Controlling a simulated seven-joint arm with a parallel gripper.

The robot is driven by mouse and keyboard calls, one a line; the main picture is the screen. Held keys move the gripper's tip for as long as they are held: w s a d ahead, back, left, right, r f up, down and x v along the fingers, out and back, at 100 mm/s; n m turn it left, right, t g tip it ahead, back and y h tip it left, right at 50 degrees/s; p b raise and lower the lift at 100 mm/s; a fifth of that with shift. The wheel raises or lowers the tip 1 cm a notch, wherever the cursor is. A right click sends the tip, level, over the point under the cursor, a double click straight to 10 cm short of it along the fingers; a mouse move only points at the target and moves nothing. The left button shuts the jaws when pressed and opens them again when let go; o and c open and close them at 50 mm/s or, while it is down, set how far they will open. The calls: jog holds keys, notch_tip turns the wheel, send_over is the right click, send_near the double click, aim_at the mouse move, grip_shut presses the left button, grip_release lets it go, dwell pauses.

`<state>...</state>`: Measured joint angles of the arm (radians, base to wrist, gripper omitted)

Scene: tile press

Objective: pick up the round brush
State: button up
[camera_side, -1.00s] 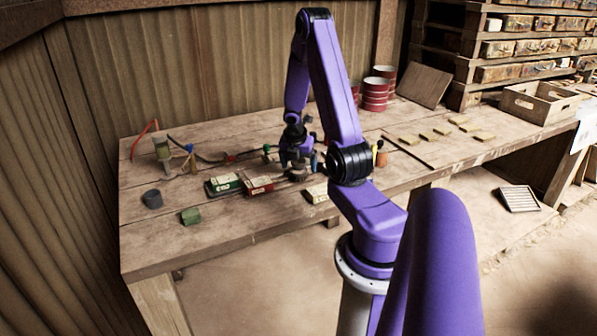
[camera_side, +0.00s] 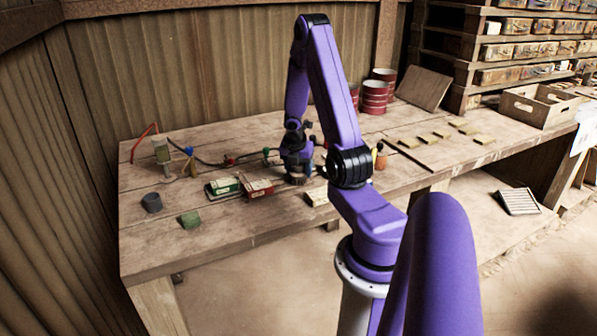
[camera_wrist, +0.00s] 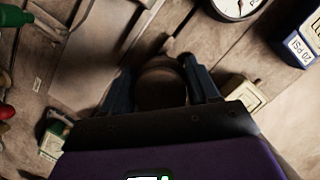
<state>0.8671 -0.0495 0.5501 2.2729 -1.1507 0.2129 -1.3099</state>
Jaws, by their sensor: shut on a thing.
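The round brush (camera_wrist: 162,84) shows in the wrist view as a dark brown rounded shape between the two fingers of my gripper (camera_wrist: 162,75). The fingers are shut on it, one on each side. Its lower part is hidden by the gripper body and shadow. In the side view my gripper (camera_side: 297,160) points down low over the table, with the brush (camera_side: 297,179) as a dark shape under it. I cannot tell from here whether the brush touches the table.
A pale block (camera_wrist: 243,94), a round gauge (camera_wrist: 238,6) and a blue box (camera_wrist: 300,42) are close by in the wrist view.

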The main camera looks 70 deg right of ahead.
jog(key=shift+r, duration=0.2)
jog(key=shift+r, duration=4.85)
